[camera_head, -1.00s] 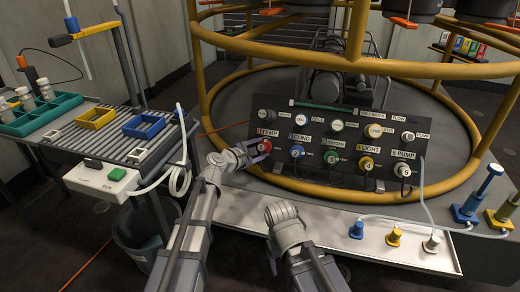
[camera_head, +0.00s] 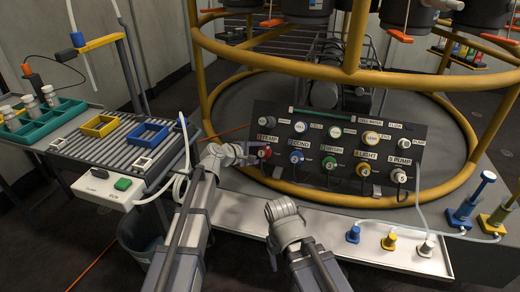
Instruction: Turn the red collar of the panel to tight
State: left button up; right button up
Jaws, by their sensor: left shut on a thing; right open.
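How far the collar is turned cannot be read at this size. My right gripper (camera_head: 282,209) is open and empty, in front of the panel and below it; its fingertips are mostly hidden behind its wrist.
Blue (camera_head: 296,157), green (camera_head: 325,160), yellow (camera_head: 364,171) and white (camera_head: 399,176) collars continue the row. A metal tray (camera_head: 340,232) with small plugs lies below the panel. A slatted bench (camera_head: 108,145) with bins stands at left.

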pick_arm(q)
jog(key=m+p, duration=0.1)
jog(key=m, duration=0.1)
jog(key=m+g+y+p, duration=0.1)
jog(key=m+p, duration=0.1)
jog(key=r+m+g+p, duration=0.1)
jog(key=m, duration=0.1)
jog(key=shift+w+d+y+p, duration=0.2)
jog(key=shift+y+p, duration=0.1)
jog(key=shift+p, duration=0.1)
jog(key=m+g+y+p, duration=0.1)
jog(key=m+p, duration=0.1)
jog(key=shift+m, duration=0.4)
jog(key=shift+d+m+y+p, duration=0.15)
jog(key=shift+m+y+p, duration=0.4)
jog(key=shift+m+y, duration=0.4)
jog(key=shift+m, duration=0.25)
jog(key=o, duration=1.4)
jog(key=shift+c, duration=0.2)
jog(key=shift+r, duration=0.1)
jog(key=p+v, duration=0.6)
jog(key=v, duration=0.1)
jog(key=shift+a+r, duration=0.2)
jog(key=shift+a, duration=0.05)
jog(key=shift+s, duration=0.1)
